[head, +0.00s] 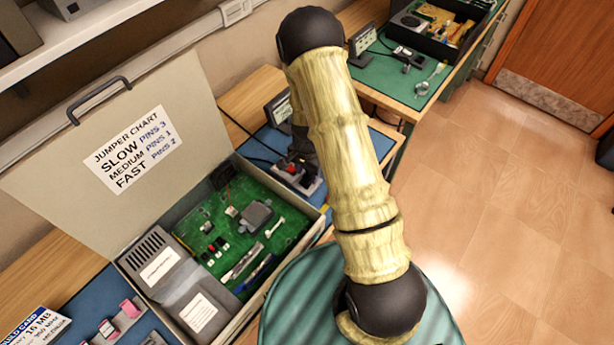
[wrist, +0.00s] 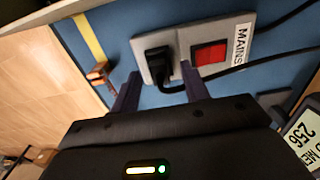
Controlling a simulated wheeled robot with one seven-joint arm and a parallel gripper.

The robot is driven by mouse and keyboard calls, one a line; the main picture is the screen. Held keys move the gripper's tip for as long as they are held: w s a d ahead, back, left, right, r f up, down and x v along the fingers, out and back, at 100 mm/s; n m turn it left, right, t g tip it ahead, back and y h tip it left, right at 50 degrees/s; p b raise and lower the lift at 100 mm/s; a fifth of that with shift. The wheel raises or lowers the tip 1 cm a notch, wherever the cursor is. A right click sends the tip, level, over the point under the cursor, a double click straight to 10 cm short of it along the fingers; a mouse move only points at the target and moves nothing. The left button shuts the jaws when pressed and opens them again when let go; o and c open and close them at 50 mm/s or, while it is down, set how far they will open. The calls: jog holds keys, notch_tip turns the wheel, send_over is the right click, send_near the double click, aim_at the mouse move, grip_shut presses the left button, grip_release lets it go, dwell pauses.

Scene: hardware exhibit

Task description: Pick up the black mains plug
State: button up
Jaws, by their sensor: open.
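The black mains plug (wrist: 157,63) sits in the grey socket plate (wrist: 222,30) in the wrist view, with a black cable running off to the right. My gripper (wrist: 160,72) is open, its two dark fingers reaching toward the plate with the plug between their tips. A red switch (wrist: 209,54) and a MAINS label are right of the plug.
An open case (head: 210,262) with a green circuit board and raised lid stands left of the socket plate. A small display (head: 278,109) stands behind the plate. In the wrist view, a small brown object (wrist: 99,74) lies left of my gripper. Another workbench (head: 400,85) is farther back.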

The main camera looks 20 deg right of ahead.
aim_at(307, 175)
dwell(0.5)
jog(key=c, duration=0.8)
jog(key=shift+r, duration=0.1)
jog(key=shift+c, duration=0.2)
notch_tip(307, 175, up, 10)
jog(key=b, duration=0.1)
jog(key=shift+b, duration=0.3)
